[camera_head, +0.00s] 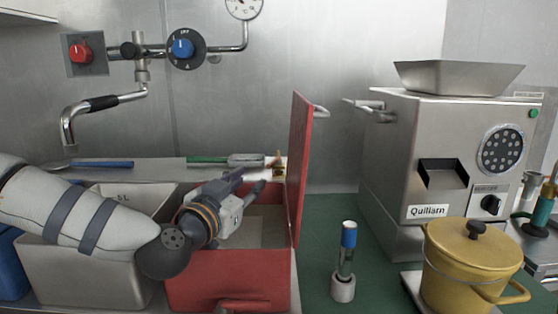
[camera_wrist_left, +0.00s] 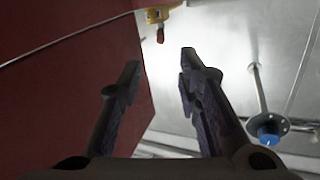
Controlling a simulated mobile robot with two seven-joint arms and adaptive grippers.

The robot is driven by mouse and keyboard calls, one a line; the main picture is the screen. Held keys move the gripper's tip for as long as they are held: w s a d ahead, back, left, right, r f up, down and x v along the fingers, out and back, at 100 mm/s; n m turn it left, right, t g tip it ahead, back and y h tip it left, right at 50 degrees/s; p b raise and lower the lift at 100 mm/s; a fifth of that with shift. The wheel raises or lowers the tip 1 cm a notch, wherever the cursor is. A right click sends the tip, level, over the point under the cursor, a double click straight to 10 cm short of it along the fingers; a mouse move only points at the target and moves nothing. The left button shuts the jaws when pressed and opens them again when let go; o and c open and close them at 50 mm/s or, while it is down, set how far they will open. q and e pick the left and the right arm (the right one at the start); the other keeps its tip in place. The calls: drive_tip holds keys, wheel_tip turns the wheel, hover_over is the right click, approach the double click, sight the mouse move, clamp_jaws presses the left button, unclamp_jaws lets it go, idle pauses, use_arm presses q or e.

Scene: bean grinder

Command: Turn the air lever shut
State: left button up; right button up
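A small yellow fitting with an orange-brown lever-like piece (camera_head: 279,170) stands at the back ledge, just left of the raised red lid. I cannot tell for sure that it is the air lever. The yellow fitting (camera_wrist_left: 160,14) also shows at the top of the left wrist view, its orange-red piece pointing down toward the gap between my fingers. My left gripper (camera_head: 249,184) is over the red box, short of the fitting. In the left wrist view my left gripper (camera_wrist_left: 160,72) is open and empty, fingers apart. My right gripper is not in view.
The raised red lid (camera_head: 301,165) stands close right of my left gripper. The red box (camera_head: 230,280) and a steel bin (camera_head: 90,270) lie below my arm. A blue wall knob (camera_head: 183,48), grinder (camera_head: 450,150) and yellow pot (camera_head: 470,265) stand clear of it.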

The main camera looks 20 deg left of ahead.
sight(267, 167)
use_arm(q)
drive_tip(key=w, duration=0.3)
drive_tip(key=w+b, duration=0.1)
drive_tip(key=w, duration=0.3)
drive_tip(key=w+d+f+b, duration=0.1)
drive_tip(key=w, duration=0.3)
drive_tip(key=shift+w, duration=0.1)
drive_tip(key=shift+w+r, duration=0.25)
drive_tip(key=shift+r, duration=0.05)
clamp_jaws()
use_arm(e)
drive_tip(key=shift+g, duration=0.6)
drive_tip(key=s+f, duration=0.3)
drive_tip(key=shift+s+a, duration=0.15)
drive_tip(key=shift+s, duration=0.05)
